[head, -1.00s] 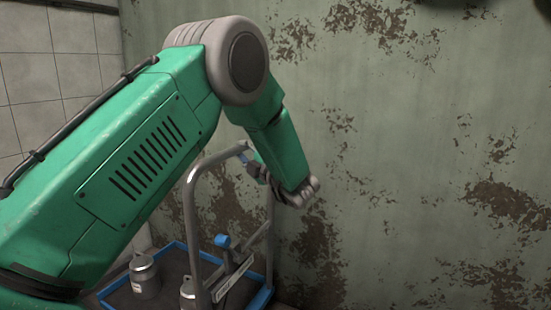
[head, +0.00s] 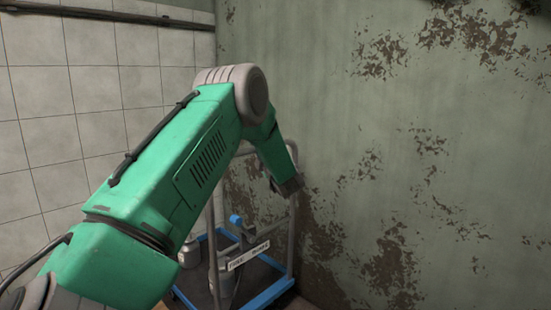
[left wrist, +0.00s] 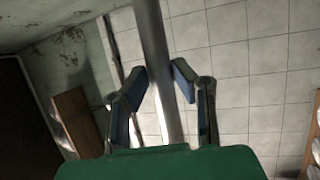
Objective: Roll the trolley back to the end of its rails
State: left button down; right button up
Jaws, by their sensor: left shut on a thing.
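The trolley (head: 262,297) has a blue-edged base and a tall grey metal handle frame; it stands in the corner by the peeling wall. Metal cans (head: 189,254) stand on it, and a small lettered plate (head: 249,255) is fixed to its frame. My left arm reaches over it from the left. In the left wrist view, my left gripper (left wrist: 160,78) has its two blue-grey fingers on either side of the metal handle bar (left wrist: 152,35) and is shut on it. In the head view my forearm mostly hides this gripper. The rails and wheels are not visible. My right gripper is not in view.
A white tiled wall (head: 100,130) is on the left and a green peeling wall (head: 330,110) runs behind and to the right, close to the trolley. A brown wooden object (left wrist: 78,120) shows at the left of the wrist view.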

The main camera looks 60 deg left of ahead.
pick_arm(q)
jog(key=a, duration=0.1)
jog(key=a+r, duration=0.1)
jog(key=shift+s+a, duration=0.25)
jog(key=shift+a, duration=0.1)
jog(key=a, duration=0.2)
jog(key=s+a, duration=0.1)
jog(key=shift+a+f, duration=0.2)
jog(key=shift+f, duration=0.1)
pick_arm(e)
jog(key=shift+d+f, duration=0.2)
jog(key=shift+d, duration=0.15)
pick_arm(q)
jog(key=shift+f, duration=0.1)
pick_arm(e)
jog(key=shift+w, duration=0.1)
pick_arm(q)
jog(key=c, duration=1.3)
grip_release()
jog(key=shift+c, duration=0.2)
jog(key=shift+f, duration=0.1)
